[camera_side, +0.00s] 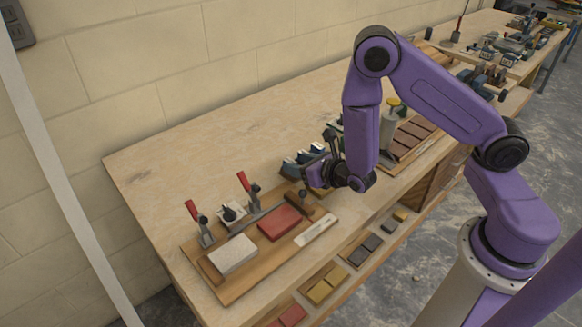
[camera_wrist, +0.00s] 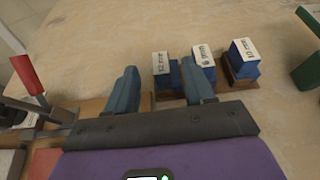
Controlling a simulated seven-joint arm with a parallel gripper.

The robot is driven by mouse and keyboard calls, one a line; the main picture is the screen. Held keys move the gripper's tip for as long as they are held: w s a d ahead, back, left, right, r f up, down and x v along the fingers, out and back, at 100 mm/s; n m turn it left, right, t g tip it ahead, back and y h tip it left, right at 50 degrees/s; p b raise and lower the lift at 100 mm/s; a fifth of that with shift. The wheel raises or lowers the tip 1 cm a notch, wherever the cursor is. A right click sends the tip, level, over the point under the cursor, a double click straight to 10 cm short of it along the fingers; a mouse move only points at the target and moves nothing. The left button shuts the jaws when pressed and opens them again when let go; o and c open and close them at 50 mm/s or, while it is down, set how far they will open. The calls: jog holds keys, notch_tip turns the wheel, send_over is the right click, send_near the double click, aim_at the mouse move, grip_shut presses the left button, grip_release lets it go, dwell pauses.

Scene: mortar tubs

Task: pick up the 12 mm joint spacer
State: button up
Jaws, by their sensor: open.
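Three blue spacer blocks with white labels stand in a row on small brown bases. In the wrist view the left one, whose label seems to read 12 mm (camera_wrist: 161,65), appears between my two blue-grey fingers. The middle block (camera_wrist: 204,56) has a hard-to-read label, and the right finger overlaps its lower left side. The right block (camera_wrist: 244,50) seems to read 10 mm. My gripper (camera_wrist: 159,72) is open and empty; whether its fingertips are level with the left block is unclear. In the side view the blue blocks (camera_side: 299,162) are just left of my gripper (camera_side: 314,168), partly hidden.
A wooden board (camera_side: 228,290) with red-handled clamps (camera_side: 248,187), a white block (camera_side: 232,254) and a red block (camera_side: 280,222) lies left of my gripper. A green object (camera_wrist: 306,72) stands right of the spacers. The bench behind them is clear.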

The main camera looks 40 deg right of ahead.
aim_at(290, 161)
jog(key=shift+x, duration=3.55)
grip_shut()
